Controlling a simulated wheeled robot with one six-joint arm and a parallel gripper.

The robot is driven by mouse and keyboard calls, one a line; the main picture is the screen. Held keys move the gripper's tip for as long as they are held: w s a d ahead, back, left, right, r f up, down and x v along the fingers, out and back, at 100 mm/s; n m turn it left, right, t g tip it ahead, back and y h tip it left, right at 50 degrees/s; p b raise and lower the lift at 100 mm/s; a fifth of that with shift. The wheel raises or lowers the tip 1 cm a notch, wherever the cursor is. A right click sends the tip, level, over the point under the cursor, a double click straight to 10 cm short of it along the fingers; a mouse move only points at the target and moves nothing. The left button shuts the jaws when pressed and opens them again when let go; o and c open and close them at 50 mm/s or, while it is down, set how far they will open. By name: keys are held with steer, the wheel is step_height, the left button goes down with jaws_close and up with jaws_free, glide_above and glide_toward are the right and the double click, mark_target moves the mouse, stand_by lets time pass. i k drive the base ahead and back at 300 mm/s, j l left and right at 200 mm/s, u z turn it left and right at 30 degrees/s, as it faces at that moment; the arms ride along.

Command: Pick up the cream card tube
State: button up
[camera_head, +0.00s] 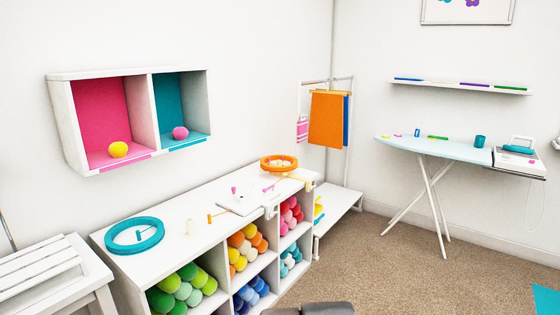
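A small cream tube (190,227) is on the white top of the low cubby shelf (178,211). It looks upright and stands apart from the things around it. A teal ring-shaped tray (134,236) lies to its left with a small blue piece inside. A small orange piece (211,217) lies to its right. My gripper is not in view. Only a dark grey rounded part, seemingly of my arm, shows at the bottom edge.
A white board (239,205), small pink pieces and an orange ring basket (279,163) occupy the shelf top's right half. A two-part wall box (62,125) hangs above. A white slatted bench (40,264) stands left. Carpet is open at right, before the ironing board (430,150).

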mark_target(191, 233)
steer(key=k+l+u, duration=0.1)
steer(key=i+j+z, duration=0.2)
steer(key=i+j, duration=0.2)
steer(key=i+j+z, duration=0.2)
steer(key=i+j, duration=0.25)
steer(key=i+j+z, duration=0.15)
steer(key=i+j, duration=0.2)
steer(key=j, duration=0.2)
